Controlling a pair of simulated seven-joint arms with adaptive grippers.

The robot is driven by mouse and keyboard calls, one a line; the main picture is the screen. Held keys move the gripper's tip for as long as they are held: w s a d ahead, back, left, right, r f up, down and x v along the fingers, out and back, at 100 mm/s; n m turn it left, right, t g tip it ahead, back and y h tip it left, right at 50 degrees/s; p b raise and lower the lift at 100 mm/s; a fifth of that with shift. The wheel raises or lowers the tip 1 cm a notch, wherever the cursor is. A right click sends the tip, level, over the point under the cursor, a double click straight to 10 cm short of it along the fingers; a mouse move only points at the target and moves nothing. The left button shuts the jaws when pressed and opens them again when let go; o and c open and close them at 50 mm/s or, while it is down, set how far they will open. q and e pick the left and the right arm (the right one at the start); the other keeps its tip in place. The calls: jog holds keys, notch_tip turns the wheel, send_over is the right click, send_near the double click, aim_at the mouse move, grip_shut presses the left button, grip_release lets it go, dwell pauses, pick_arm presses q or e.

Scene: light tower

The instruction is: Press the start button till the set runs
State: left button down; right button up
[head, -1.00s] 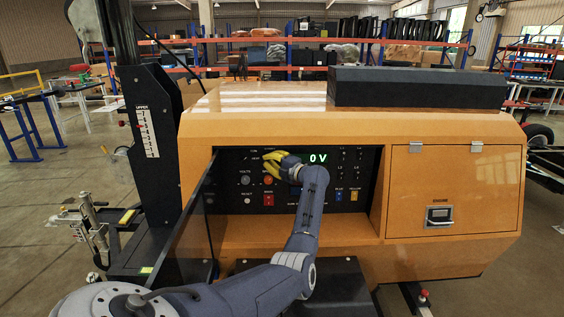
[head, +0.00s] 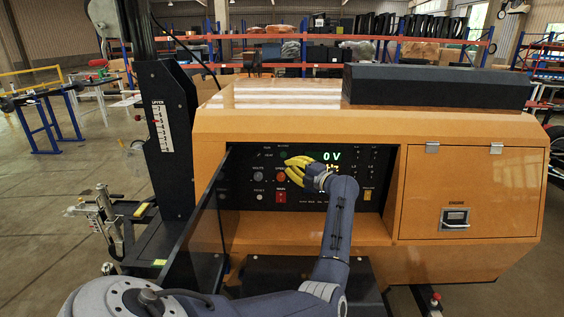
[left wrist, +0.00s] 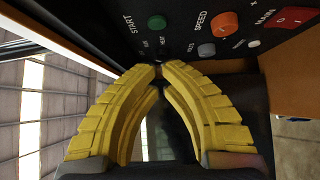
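The green start button (head: 283,154) is on the black control panel (head: 236,160) of the orange machine, below a small label. It also shows in the left wrist view (left wrist: 157,22), marked START. My left gripper (head: 287,163) has yellow fingers and is just below and in front of the button. In the left wrist view its fingertips (left wrist: 158,69) meet with nothing between them. A visible gap separates them from the button. The display (head: 331,156) reads 0 V in green; its lower line is partly hidden by my gripper. My right gripper is not in view.
An orange speed knob (left wrist: 225,24), a grey volts knob (left wrist: 207,50) and a red main switch (left wrist: 290,17) are close to the start button. An open dark panel door (head: 208,225) stands left of the panel. A black mast (head: 166,130) rises further left.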

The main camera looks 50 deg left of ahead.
pick_arm(q)
jog(key=shift+d, duration=2.5)
